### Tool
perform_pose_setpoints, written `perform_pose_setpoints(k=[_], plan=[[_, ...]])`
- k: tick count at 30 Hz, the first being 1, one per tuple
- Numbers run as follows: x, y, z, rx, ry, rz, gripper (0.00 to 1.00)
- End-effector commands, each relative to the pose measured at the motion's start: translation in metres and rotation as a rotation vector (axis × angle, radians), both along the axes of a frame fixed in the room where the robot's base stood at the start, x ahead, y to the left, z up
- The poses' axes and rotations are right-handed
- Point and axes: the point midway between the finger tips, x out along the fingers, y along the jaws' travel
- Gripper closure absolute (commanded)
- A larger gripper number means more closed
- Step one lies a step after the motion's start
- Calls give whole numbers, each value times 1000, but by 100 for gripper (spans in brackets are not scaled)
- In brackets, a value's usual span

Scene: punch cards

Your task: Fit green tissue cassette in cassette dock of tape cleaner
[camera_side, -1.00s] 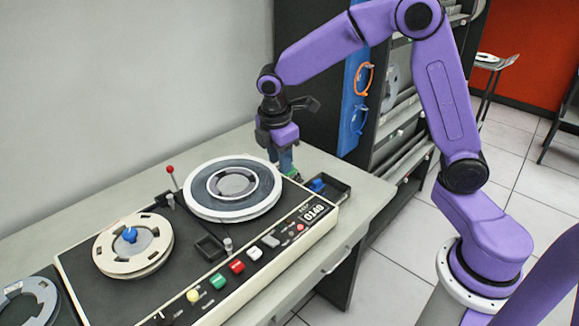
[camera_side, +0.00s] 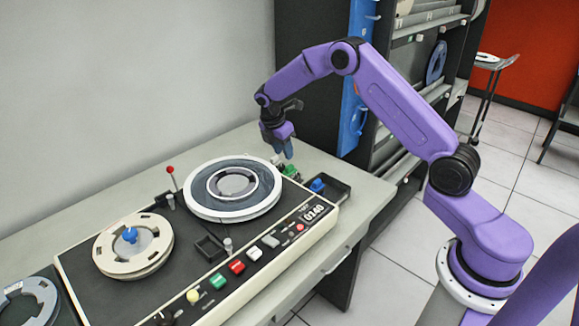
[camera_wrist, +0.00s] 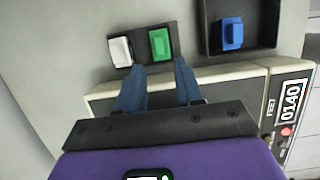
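The green tissue cassette (camera_wrist: 160,44) stands in a dark holder behind the tape machine, beside a white cassette (camera_wrist: 121,51). The green one also shows in the side view (camera_side: 290,170). My gripper (camera_wrist: 160,66) is open and empty. In the wrist view its two blue fingertips point toward the green cassette, one to each side of its near end, apart from it. In the side view my gripper (camera_side: 287,154) hangs just above the cassettes. The tape cleaner (camera_side: 211,249) appears to be the small black square frame on the machine's deck, and its opening looks empty.
A blue cassette (camera_side: 318,185) lies in a black tray (camera_side: 340,189) to the right. A large reel (camera_side: 206,207) and a cream reel (camera_side: 110,246) stand on the deck. A red-tipped lever (camera_side: 170,170) rises behind. Coloured buttons line the front.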

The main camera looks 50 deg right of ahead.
Motion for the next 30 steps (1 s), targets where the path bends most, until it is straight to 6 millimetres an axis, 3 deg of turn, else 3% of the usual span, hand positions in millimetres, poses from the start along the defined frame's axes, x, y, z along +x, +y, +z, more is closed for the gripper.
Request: perform_pose_setpoints(k=[18,30], plan=[[0,-18,-58,0,1,0,64],[0,-21,-68,0,0,0,64]])
